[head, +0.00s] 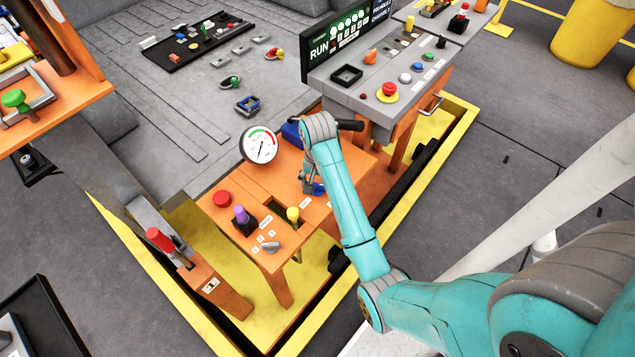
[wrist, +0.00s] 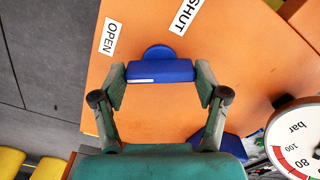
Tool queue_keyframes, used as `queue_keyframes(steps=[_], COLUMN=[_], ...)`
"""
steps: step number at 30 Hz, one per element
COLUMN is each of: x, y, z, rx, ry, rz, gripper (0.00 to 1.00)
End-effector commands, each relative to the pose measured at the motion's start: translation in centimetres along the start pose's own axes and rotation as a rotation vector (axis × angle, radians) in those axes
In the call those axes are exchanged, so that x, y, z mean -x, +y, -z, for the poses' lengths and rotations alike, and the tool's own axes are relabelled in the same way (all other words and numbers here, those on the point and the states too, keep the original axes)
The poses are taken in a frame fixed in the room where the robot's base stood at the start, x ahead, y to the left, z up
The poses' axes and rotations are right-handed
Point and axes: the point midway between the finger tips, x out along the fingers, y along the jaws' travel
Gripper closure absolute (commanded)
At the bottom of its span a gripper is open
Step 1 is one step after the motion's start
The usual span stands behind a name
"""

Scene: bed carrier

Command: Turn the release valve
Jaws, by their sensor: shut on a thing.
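The release valve is a blue handle (wrist: 160,71) on a round blue base, mounted on the orange panel (wrist: 230,35). My gripper (wrist: 161,80) is shut on the handle, one finger at each end of it. A white mark shows on the handle's left part in the wrist view. The label OPEN (wrist: 111,38) is at the upper left of the handle and the label SHUT (wrist: 185,15) is at its upper right. In the head view my gripper (head: 312,187) is at the orange panel's right part, and my arm partly hides the valve there.
A round pressure gauge (head: 259,145) stands left of my gripper. A red button (head: 222,198), a purple knob (head: 241,214) and a yellow knob (head: 293,214) sit on the same panel. A grey console (head: 400,75) stands behind my arm.

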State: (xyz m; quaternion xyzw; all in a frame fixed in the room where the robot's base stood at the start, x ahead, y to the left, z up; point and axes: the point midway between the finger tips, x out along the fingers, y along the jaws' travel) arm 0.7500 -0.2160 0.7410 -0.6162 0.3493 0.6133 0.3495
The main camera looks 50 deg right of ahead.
Motion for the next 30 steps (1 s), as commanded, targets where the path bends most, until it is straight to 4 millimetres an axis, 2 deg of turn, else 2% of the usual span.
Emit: queue_keyframes(steps=[21, 30], x=[-0.02, -0.02], y=[-0.04, -0.04], z=[-0.02, -0.02], rx=[0.677, 0.911], ry=[0.0, 0.0], rz=[0.0, 0.0], gripper=[0.62, 0.62])
